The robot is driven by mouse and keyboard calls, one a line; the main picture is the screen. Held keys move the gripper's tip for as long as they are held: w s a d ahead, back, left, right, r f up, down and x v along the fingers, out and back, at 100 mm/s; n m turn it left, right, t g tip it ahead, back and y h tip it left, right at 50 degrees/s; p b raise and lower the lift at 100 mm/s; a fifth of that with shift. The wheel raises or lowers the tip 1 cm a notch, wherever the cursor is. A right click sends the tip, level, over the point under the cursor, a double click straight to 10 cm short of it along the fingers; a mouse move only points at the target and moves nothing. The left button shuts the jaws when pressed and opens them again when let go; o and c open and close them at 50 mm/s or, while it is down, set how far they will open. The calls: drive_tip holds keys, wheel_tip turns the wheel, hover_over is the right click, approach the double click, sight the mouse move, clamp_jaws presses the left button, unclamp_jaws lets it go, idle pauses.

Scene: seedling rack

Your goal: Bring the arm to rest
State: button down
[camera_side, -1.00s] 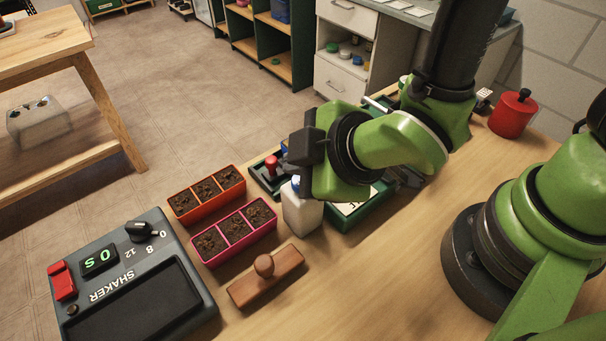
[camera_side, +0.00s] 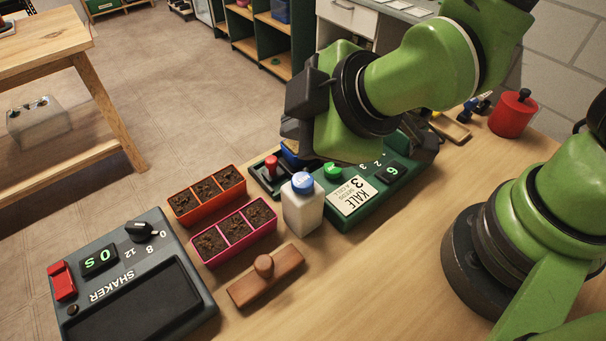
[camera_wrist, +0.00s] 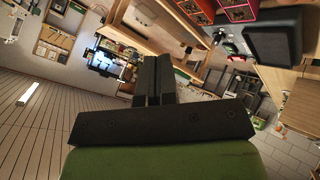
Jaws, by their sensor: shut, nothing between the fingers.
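My gripper (camera_wrist: 153,80) shows in the wrist view with its two dark fingers together and nothing between them. In the side view my green wrist is raised over the back of the bench, above the green KALE box (camera_side: 368,200). The fingers cannot be made out clearly there. The wrist view looks out across the room, with the planted trays (camera_wrist: 215,10) at its top edge.
A white bottle with a blue cap (camera_side: 302,212) stands by the green box. Orange (camera_side: 182,217) and pink (camera_side: 222,260) soil trays, a wooden tamper (camera_side: 266,278) and the shaker (camera_side: 135,285) are further left. A red pot (camera_side: 511,116) stands at right.

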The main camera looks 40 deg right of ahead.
drive_tip(key=d+r+m+y, duration=0.2)
drive_tip(key=d+r+m, duration=0.45)
drive_tip(key=r, duration=0.25)
drive_tip(key=s+d+r+m+g+h, duration=0.1)
drive_tip(key=s+d+r+m, duration=0.3)
drive_tip(key=s+d+m, duration=0.5)
drive_tip(key=shift+s+g+h, duration=0.4)
drive_tip(key=shift+s+h, duration=0.1)
drive_tip(key=shift+s, duration=0.15)
